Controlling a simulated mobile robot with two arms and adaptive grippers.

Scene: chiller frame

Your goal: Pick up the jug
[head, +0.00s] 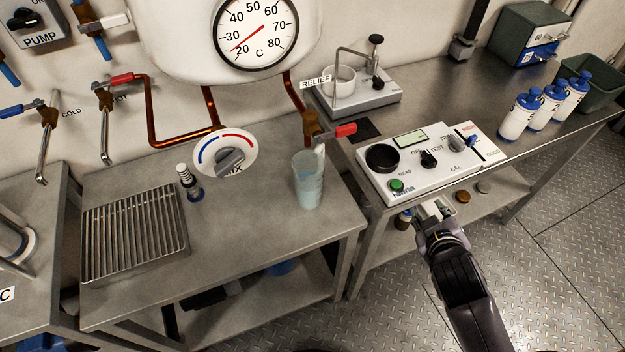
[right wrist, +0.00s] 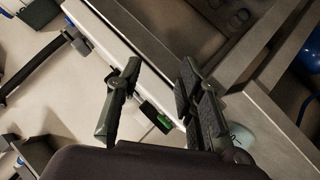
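The jug (head: 308,180) is a tall, translucent pale-blue vessel. It stands upright on the right part of the middle steel table, under the relief valve with the red handle (head: 345,130). My right gripper (head: 432,208) is to the right of the jug and apart from it, in front of the white meter box. In the right wrist view my right gripper (right wrist: 158,75) has its two fingers spread with nothing held between them. A pale-blue shape (right wrist: 243,137) partly behind the right finger there looks like the jug. My left gripper is not in view.
The white meter box (head: 430,165) stands on the right bench. A slotted drain tray (head: 135,232) and a small dark-and-white cylinder (head: 188,183) are left of the jug. White bottles with blue caps (head: 515,115) stand farther right. The table's front is clear.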

